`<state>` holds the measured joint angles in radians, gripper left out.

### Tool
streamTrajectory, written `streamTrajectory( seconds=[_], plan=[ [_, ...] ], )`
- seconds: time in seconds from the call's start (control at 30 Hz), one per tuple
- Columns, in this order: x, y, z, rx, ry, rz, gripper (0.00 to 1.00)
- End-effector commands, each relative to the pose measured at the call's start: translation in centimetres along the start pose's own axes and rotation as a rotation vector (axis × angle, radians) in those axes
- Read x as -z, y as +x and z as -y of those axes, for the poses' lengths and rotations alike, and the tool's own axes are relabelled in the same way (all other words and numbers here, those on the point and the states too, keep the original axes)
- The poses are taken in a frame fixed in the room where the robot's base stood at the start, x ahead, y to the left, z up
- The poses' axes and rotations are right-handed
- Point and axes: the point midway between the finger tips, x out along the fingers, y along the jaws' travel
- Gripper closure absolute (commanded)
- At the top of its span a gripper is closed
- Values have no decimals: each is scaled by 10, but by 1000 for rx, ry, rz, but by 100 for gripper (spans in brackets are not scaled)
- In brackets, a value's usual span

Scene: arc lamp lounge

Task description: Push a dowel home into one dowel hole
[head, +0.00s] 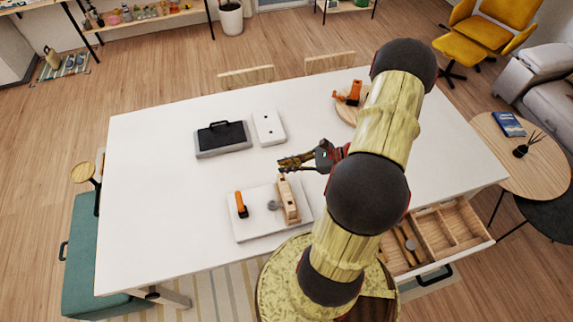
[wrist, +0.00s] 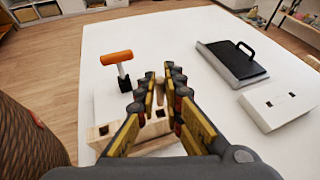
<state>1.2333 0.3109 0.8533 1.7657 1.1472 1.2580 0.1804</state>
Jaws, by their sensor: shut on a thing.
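A pale wooden block (head: 288,203) stands on a white board (head: 255,228) on the table. In the wrist view the block (wrist: 101,142) shows dark square-looking holes in its top, partly hidden by my fingers. My gripper (head: 282,165) is just above the far end of the block. In the wrist view my gripper (wrist: 159,98) is shut on a slim tan dowel (wrist: 159,90), seen between the fingertips. The dowel's lower end is hard to make out, so I cannot tell whether it is in a hole.
An orange-topped tool (head: 241,204) and a grey round piece (head: 273,205) are left of the block. A black-topped grey case (head: 222,139) and a white box (head: 268,127) lie farther back. An open drawer (head: 440,235) juts out at right. The table's left side is clear.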

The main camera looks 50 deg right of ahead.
Motion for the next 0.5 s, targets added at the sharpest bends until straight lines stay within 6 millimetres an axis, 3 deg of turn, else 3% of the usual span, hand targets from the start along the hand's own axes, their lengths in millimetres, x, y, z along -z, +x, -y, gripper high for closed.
streamTrajectory(
  seconds=[0.2,0.5],
  plan=[
    [17,7,0,0,0,0,100],
    [20,8,-1,0,0,0,100]
  ],
)
